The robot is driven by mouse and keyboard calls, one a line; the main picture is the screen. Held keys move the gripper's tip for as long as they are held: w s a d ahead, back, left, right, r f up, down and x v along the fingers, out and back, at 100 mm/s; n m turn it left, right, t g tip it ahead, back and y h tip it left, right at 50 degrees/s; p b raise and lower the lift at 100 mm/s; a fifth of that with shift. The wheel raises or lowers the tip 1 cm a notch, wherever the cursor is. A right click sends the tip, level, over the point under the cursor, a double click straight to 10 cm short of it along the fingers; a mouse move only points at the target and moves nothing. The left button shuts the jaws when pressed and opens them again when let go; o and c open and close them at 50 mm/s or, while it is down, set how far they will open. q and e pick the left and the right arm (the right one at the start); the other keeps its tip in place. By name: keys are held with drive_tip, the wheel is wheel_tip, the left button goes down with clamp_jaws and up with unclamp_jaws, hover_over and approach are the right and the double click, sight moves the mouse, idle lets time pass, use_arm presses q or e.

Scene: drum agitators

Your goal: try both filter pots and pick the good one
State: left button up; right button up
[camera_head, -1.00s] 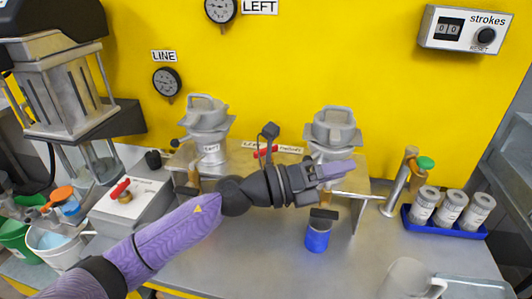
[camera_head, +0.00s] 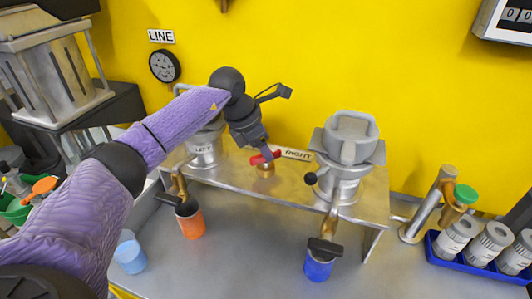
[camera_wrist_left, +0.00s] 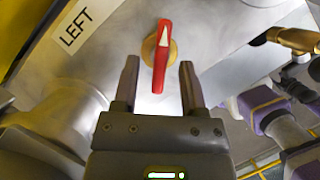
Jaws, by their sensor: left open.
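The right filter pot (camera_head: 345,165), grey with a clamped lid, stands on the metal shelf (camera_head: 380,205). The left filter pot (camera_head: 204,150) stands at the shelf's other end, its top largely hidden by my left arm. Between them is a red selector handle (camera_head: 265,157) on a brass valve, near a RIGHT label (camera_head: 297,154). My left gripper (camera_head: 262,146) points down at this handle. In the left wrist view the gripper (camera_wrist_left: 160,80) is open, with the red handle (camera_wrist_left: 161,50) showing between and beyond its fingers. I cannot tell whether they touch. My right gripper is not in view.
An orange cup (camera_head: 191,223) and a blue cup (camera_head: 318,266) stand below the pots' brass spouts. A light-blue cup (camera_head: 130,254) is at left. A blue tray (camera_head: 475,268) holds several grey cartridges. A LINE gauge (camera_head: 164,66) hangs on the yellow wall.

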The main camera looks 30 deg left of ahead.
use_arm(q)
drive_tip(key=shift+w+d+f, duration=0.15)
drive_tip(key=shift+w+f, duration=0.05)
drive_tip(key=shift+f, duration=0.45)
clamp_jaws()
